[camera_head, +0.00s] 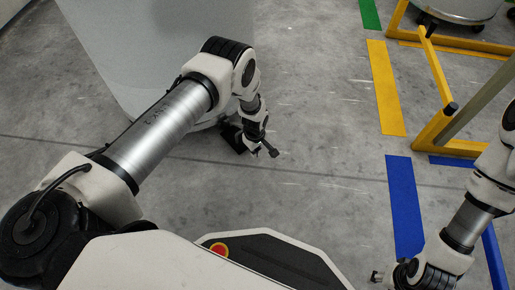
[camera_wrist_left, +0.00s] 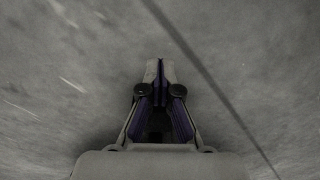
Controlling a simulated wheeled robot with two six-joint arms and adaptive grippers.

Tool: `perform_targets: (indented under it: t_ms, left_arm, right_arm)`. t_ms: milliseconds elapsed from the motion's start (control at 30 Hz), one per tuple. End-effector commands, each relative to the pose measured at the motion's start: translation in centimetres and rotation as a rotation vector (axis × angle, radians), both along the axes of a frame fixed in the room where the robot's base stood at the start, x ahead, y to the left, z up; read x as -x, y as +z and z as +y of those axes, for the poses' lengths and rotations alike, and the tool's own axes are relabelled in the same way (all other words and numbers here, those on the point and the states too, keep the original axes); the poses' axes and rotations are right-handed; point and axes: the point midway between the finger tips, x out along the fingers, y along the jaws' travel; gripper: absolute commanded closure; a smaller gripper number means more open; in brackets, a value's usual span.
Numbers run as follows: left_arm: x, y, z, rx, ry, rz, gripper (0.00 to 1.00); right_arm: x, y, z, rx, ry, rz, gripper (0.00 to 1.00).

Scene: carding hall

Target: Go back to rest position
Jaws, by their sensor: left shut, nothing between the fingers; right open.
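My left gripper (camera_head: 268,152) hangs above bare grey floor, beside the base of a large pale can. In the left wrist view its fingers (camera_wrist_left: 159,68) are shut, with nothing between them and only concrete floor below. My right gripper (camera_head: 377,276) shows only in small part at the bottom edge, beside the blue floor tape; it is open, and most of it is hidden behind its wrist or cut off. I see nothing in it.
The large pale can (camera_head: 160,45) stands close behind my left arm. A yellow frame (camera_head: 436,75) stands at the right, with a round pale container (camera_head: 460,8) by it. Blue (camera_head: 403,200) and yellow tape (camera_head: 385,85) mark the floor. The middle floor is clear.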

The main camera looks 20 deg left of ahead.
Motion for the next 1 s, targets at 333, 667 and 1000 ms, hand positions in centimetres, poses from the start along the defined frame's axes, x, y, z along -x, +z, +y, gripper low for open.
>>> perform_targets:
  t_ms: [333,667,1000]
  left_arm:
    - [-0.4,8.7,0.0,0.0,0.001,-0.008,1.0]
    - [-0.4,9.2,0.0,0.0,0.001,-0.007,1.0]
    - [10.1,12.7,1.7,0.004,-0.03,0.129,1.0]
  right_arm:
    - [0.1,4.9,0.1,-0.001,0.011,0.004,0.53]
    - [0.1,4.9,0.1,-0.001,0.01,0.004,0.53]
    - [0.1,7.4,0.1,-0.001,0.01,0.004,0.53]
